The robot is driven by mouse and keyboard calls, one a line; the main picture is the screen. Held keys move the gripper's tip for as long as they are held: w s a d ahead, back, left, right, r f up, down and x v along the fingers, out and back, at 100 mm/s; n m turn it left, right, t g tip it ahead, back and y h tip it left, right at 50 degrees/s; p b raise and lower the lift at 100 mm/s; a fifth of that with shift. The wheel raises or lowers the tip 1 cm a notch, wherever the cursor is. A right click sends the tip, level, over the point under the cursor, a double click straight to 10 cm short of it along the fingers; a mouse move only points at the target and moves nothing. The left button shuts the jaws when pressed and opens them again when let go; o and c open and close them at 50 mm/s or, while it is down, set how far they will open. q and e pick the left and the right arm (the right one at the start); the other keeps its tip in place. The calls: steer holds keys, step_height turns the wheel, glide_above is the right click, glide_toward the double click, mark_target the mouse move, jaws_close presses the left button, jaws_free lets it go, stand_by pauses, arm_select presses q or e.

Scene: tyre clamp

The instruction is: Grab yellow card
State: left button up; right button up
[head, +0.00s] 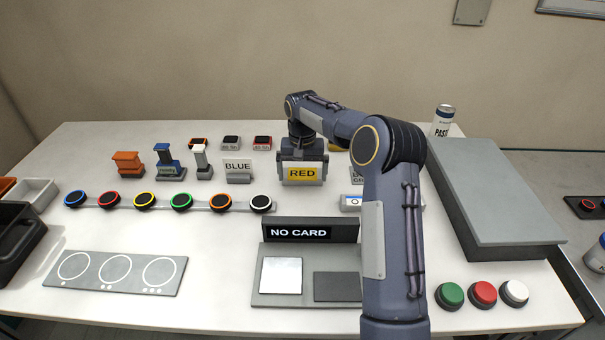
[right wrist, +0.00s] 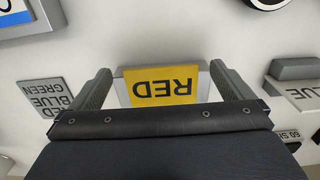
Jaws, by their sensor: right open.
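The yellow card (head: 302,174) reads "RED" and stands in a grey holder near the middle of the table. It also shows in the right wrist view (right wrist: 162,87), upside down, between my fingers. My right gripper (head: 303,160) is open above and around the card, one finger at each side. In the right wrist view my right gripper (right wrist: 163,76) shows small gaps between its fingers and the card's edges. I cannot tell how deep the fingertips reach. My left gripper is not in view.
A "BLUE" card (head: 238,166) stands just left of the yellow card. A row of coloured-ring buttons (head: 182,201) lies in front. A "NO CARD" reader (head: 309,232) is nearer. A large grey block (head: 495,195) is at right, with push buttons (head: 482,293) before it.

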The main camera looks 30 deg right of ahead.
stand_by(0.4)
steer(key=c, duration=1)
